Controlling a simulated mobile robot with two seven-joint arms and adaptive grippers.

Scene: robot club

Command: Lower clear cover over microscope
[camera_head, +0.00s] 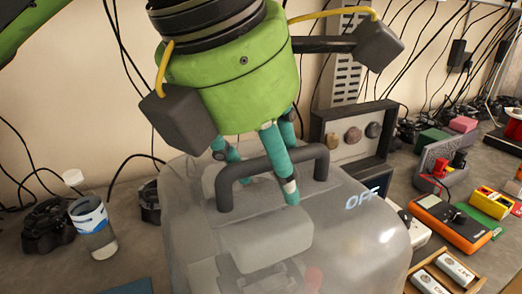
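The clear cover (340,235) is a cloudy see-through box with rounded edges and a dark grey handle (307,160) on top. Grey shapes and a small red part show blurred inside it, probably the microscope (270,245). The cover's lower edge is out of frame, so I cannot tell whether it rests on the table. My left gripper (262,170), green with teal fingers, is at the handle from above. One finger crosses in front of the bar and others are behind it. Whether they press on the bar is unclear. My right gripper is not in view.
A black box with round knobs (352,133) is behind the cover. At right are an orange meter (452,223) and a wooden tray (471,288). Cables hang along the wall.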

